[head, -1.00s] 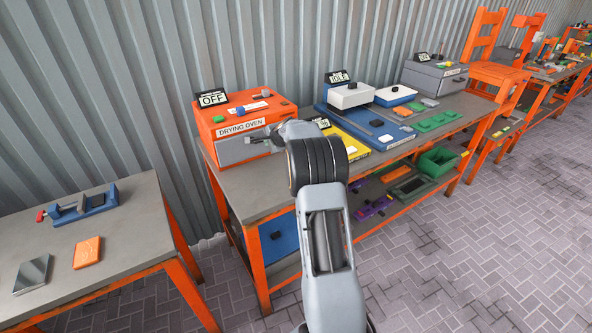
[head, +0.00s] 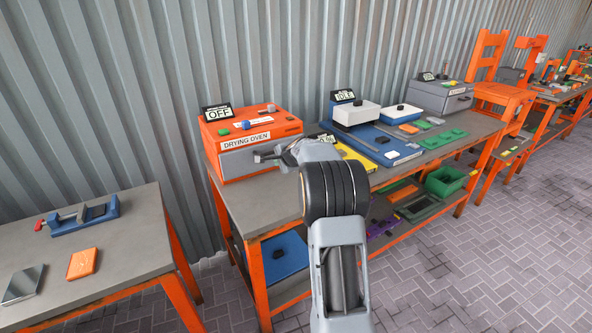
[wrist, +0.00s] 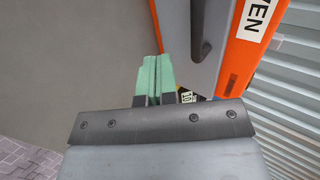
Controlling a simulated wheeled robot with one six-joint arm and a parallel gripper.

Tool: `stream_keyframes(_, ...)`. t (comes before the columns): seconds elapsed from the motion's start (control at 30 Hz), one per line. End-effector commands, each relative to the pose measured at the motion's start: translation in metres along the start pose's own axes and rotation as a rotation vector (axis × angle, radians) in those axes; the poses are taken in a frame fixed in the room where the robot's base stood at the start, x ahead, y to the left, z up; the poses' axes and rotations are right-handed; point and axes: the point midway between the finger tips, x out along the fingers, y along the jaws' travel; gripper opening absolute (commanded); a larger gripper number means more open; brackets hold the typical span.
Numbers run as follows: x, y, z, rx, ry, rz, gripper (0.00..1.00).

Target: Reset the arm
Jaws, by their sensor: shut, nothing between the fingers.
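My gripper (head: 262,157) is in front of the orange drying oven (head: 288,130), near the oven's grey door and above the grey bench top. In the wrist view its two green fingers (wrist: 152,80) lie together, shut with nothing between them. The oven also shows there (wrist: 240,60), with its grey door and dark handle beside the fingertips. Whether the gripper touches the oven I cannot tell. The oven's display reads OFF. My arm hides part of the bench and the yellow scale behind it.
A blue machine (head: 372,152) and a grey box (head: 440,97) stand farther right on the bench. A left table (head: 130,240) holds a blue vise (head: 80,218), an orange block (head: 83,263) and a metal plate (head: 22,285). Paved floor is open at the right.

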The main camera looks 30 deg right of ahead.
Motion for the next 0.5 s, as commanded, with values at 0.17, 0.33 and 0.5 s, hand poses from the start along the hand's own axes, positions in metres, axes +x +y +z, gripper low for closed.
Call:
stream_keyframes(0.17, -0.042, -0.002, -0.002, -0.001, 0.004, -0.003, 0.0)
stream_keyframes(0.33, -0.071, -0.002, -0.003, 0.002, 0.005, -0.002, 0.0)
stream_keyframes(0.5, -0.089, -0.001, -0.002, 0.001, 0.003, 0.0, 0.0)
